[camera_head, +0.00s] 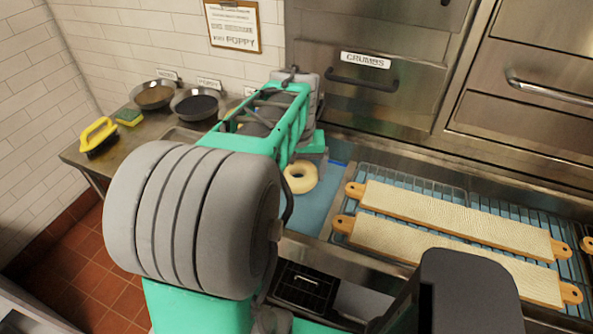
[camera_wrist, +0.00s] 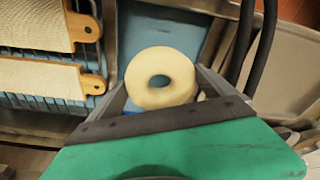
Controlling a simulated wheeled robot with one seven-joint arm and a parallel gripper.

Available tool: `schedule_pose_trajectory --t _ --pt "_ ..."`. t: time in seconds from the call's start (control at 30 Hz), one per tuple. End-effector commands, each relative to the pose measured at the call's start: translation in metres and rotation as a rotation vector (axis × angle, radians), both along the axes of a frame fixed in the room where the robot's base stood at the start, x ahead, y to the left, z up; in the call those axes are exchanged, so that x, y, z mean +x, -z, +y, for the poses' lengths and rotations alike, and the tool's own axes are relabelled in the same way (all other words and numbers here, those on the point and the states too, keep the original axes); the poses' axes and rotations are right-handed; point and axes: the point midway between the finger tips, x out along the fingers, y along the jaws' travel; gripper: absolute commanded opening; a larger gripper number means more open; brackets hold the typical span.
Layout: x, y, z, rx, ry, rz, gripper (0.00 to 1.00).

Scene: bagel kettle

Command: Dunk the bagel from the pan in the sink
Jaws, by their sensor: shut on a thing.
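A pale, ring-shaped bagel (camera_head: 300,177) is at the end of my arm in the head view. The wrist view shows the bagel (camera_wrist: 160,78) between the two fingers of my gripper (camera_wrist: 165,92), which is shut on it. In the head view my gripper (camera_head: 304,172) is partly hidden behind my own arm. The bagel is over or near a blue surface (camera_head: 318,207) left of the boards; its height above that surface is hard to tell. I cannot make out a pan for certain.
Two long cloth-covered boards (camera_head: 450,215) lie on a rack over blue at the right. Bowls of brown (camera_head: 153,95) and dark (camera_head: 197,106) seeds, a yellow brush (camera_head: 98,134) and a sponge (camera_head: 129,117) stand on the left counter. Steel drawers (camera_head: 370,85) rise behind.

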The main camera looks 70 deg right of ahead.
Motion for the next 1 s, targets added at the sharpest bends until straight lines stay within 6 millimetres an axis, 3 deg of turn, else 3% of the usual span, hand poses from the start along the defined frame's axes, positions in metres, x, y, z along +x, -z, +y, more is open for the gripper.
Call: schedule_pose_trajectory --t 1.0 --pt "0.001 0.142 0.0 0.001 -0.002 0.001 0.5"
